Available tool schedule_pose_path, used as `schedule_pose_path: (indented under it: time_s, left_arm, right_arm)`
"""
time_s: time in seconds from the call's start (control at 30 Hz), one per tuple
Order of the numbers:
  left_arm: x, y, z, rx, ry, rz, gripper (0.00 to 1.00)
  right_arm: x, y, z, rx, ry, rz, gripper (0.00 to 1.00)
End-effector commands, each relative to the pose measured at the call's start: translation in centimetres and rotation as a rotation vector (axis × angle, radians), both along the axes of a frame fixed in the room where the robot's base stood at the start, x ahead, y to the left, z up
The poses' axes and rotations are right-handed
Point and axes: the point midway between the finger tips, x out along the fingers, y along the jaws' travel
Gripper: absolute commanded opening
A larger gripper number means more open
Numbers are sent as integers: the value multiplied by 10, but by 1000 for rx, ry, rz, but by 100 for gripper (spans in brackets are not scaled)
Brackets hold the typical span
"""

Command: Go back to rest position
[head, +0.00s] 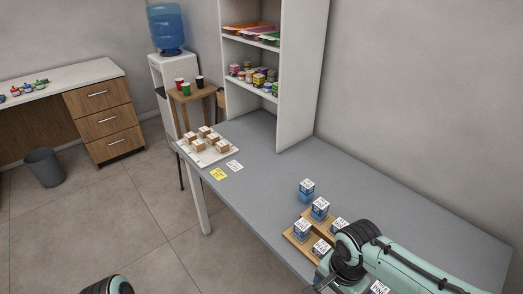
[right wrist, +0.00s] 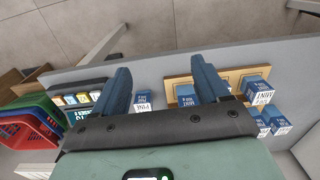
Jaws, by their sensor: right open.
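My right gripper (right wrist: 160,66) is open in the right wrist view, its two blue fingers apart with nothing held between them. In the head view my right arm reaches in from the lower right over the grey counter (head: 262,180); its fingers are mostly hidden there. Several blue-and-white boxes (head: 320,209) stand on a wooden tray (head: 288,235) by the arm. One similar box (head: 307,189) stands on the counter behind the tray. Only a rounded piece of my left arm shows at the bottom left; its gripper is out of frame.
A white tray (head: 231,157) with several small brown-and-white boxes sits at the counter's far end, near yellow (head: 218,174) and white notes. A white shelf unit (head: 300,75) rises behind. Red and green baskets (right wrist: 35,130) show in the right wrist view. Open floor lies left.

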Motion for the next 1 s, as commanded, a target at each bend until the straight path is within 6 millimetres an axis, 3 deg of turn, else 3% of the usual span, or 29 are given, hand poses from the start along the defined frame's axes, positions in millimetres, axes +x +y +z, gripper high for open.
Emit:
schedule_pose_path:
  time_s: [0.03,0.2,0.33,0.5,0.6,0.7,0.8,1.0]
  left_arm:
    - [1,0,2,-1,-2,0,43]
    - [3,0,6,-1,-5,0,43]
    - [5,0,10,0,-7,-1,43]
    - [8,0,17,0,-9,0,43]
    - [10,0,21,-1,-11,0,43]
    - [11,0,23,0,-13,0,43]
    - [12,0,25,-1,-14,0,43]
    - [12,0,25,0,-15,0,43]
  right_arm:
    - [2,5,-29,20,39,43,74]
    - [4,22,-108,122,73,179,74]
    - [-10,33,-180,216,87,273,74]
    - [-59,40,-279,327,68,366,74]
    - [-96,41,-320,350,44,402,74]
    - [-128,40,-346,348,26,433,74]
    - [-150,39,-360,335,16,458,74]
    - [-162,37,-366,323,7,477,74]
